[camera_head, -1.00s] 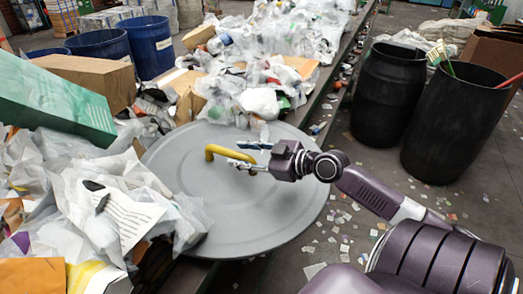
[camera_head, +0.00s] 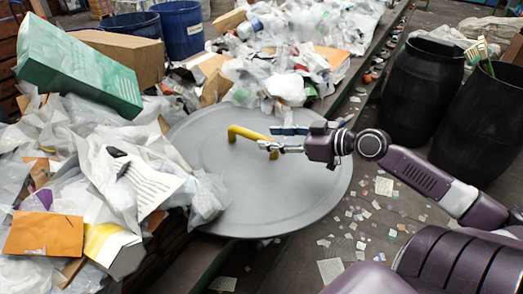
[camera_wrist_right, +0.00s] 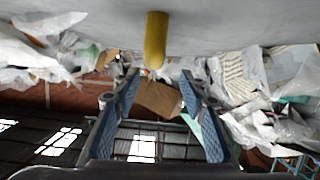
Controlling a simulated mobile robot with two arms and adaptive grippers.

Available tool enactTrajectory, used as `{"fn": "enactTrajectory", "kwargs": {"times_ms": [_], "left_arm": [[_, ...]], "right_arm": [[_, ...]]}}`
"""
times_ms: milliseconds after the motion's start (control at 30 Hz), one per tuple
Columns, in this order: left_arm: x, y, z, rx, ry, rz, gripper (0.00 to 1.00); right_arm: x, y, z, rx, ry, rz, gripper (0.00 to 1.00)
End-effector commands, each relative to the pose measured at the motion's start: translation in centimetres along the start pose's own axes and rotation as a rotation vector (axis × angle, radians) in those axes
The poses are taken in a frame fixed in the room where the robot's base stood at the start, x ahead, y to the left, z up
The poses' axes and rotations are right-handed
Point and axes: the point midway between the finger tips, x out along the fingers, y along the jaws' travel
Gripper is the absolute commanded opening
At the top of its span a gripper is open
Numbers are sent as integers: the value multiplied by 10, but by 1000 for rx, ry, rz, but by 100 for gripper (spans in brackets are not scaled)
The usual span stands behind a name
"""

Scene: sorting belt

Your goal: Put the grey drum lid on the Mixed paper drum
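The grey drum lid (camera_head: 290,195) is a wide round disc lying beside the waste pile, partly covered by paper at its left edge. Its yellow handle (camera_head: 250,133) stands up near the middle of the lid. My right gripper (camera_head: 282,139) is low over the lid at the right end of the handle. In the right wrist view its two blue-padded fingers are spread with nothing between them, and the yellow handle (camera_wrist_right: 155,40) shows just beyond the fingertips. My left gripper is out of view. I cannot tell which drum is Mixed paper.
Blue drums (camera_head: 182,32) stand at the back left; one bears an unreadable label. Two open black drums (camera_head: 420,90) stand at the right, one with brushes in it. Mixed waste, a green box (camera_head: 75,68) and a cardboard box (camera_head: 120,58) crowd the left. Scraps litter the floor.

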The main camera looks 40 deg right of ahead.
Motion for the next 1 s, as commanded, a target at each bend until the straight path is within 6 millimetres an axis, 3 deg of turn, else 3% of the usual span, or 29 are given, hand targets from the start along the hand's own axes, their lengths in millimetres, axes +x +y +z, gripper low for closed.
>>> {"fn": "enactTrajectory", "kwargs": {"times_ms": [1000], "left_arm": [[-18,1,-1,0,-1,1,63]], "right_arm": [[65,12,-3,55,-12,-7,39]]}}
